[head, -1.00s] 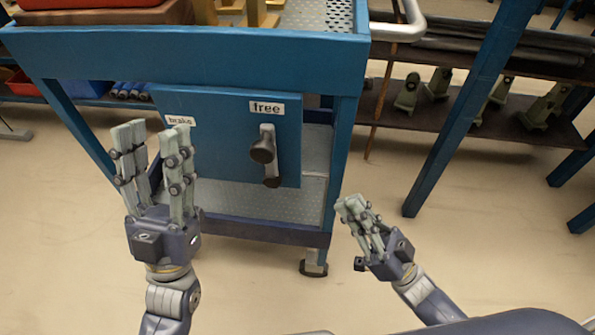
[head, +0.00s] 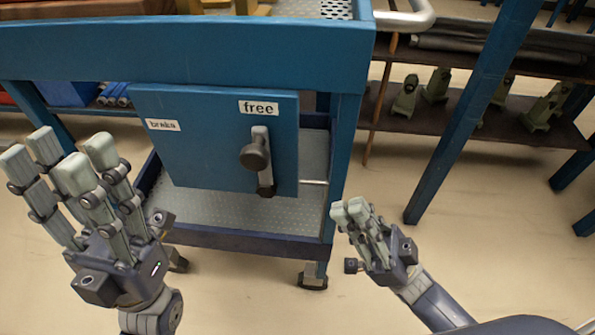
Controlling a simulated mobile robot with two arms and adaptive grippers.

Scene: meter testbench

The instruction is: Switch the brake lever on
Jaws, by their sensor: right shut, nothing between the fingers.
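The brake lever (head: 263,170) is a grey bar with a dark round knob, mounted on a blue panel (head: 210,150) on the side of a blue cart. The lever hangs nearly upright below the white "free" label (head: 258,107). A "brake" label (head: 162,125) is at the panel's upper left. My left gripper (head: 60,162) is left of the panel, its fingers pointing up and spread apart, open and empty. It does not touch the lever. My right gripper (head: 349,211) is shut and empty, low and to the right of the lever, apart from it.
The cart's top edge (head: 190,50) overhangs the panel, and its metal lower shelf (head: 240,212) lies below. A blue post (head: 470,110) stands at the right. A dark shelf with several green castings (head: 437,85) is behind. The floor between cart and post is clear.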

